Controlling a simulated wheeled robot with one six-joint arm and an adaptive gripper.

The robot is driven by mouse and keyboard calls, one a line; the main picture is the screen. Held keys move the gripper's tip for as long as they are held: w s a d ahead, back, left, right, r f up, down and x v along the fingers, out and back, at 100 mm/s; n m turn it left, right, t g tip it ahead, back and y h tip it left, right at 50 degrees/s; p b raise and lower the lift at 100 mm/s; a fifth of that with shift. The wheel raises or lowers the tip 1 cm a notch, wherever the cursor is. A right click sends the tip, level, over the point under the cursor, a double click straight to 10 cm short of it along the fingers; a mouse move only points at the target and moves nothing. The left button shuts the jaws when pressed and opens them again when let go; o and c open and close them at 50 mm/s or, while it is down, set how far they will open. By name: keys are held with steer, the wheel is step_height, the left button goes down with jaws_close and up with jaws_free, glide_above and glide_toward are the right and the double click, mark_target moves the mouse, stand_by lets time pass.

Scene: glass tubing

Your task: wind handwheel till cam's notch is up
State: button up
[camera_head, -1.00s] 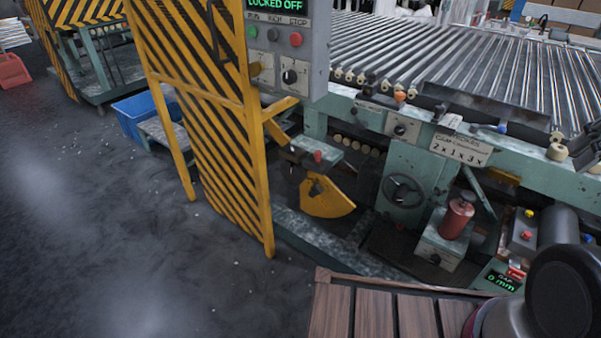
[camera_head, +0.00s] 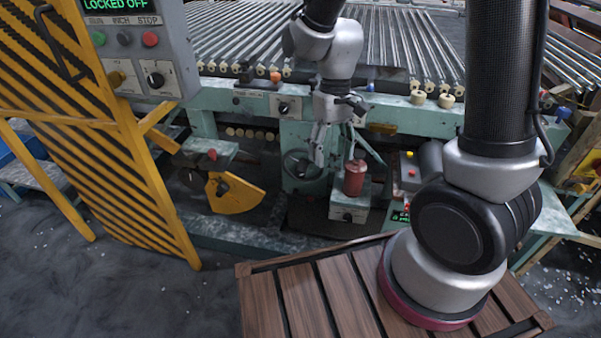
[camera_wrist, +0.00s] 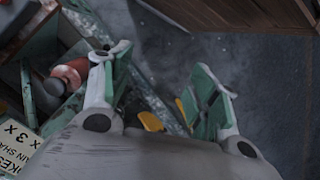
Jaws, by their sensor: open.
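The handwheel (camera_head: 297,164) is a dark round wheel on the front of the green machine, partly covered by my gripper in the head view. The cam (camera_head: 238,197) is a yellow plate left of the wheel, with its curved edge low and a tip to the right. I cannot clearly make out its notch. My gripper (camera_head: 318,150) hangs in front of the wheel, pointing down; contact cannot be told. In the wrist view my gripper (camera_wrist: 166,82) has its green-padded fingers wide apart, with nothing between them. A yellow piece, likely the cam (camera_wrist: 151,121), shows beyond.
A red cylinder (camera_head: 355,178) stands right of the wheel, close to my gripper. A yellow striped guard (camera_head: 110,140) and control panel (camera_head: 137,50) reading "LOCKED OFF" stand left. Rollers (camera_head: 400,50) lie above. A slatted wooden platform (camera_head: 300,295) is in front.

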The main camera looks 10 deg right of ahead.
steer(key=w+a+f, duration=0.3)
steer(key=a+f, duration=0.1)
steer(key=f, duration=0.4)
steer(key=w+a+f, duration=0.2)
steer(key=a+f, duration=0.3)
steer(key=f, duration=0.2)
steer(key=m+t+h, duration=0.8)
steer(key=t+h, duration=0.1)
steer(key=t, duration=0.9)
glide_toward(300, 176)
steer(key=x, duration=0.4)
steer(key=shift+w+d+f, duration=0.1)
steer(key=shift+w, duration=0.1)
steer(key=shift+w+d, duration=0.15)
steer(key=shift+w, duration=0.15)
steer(key=x, duration=0.7)
steer(key=shift+r, duration=0.2)
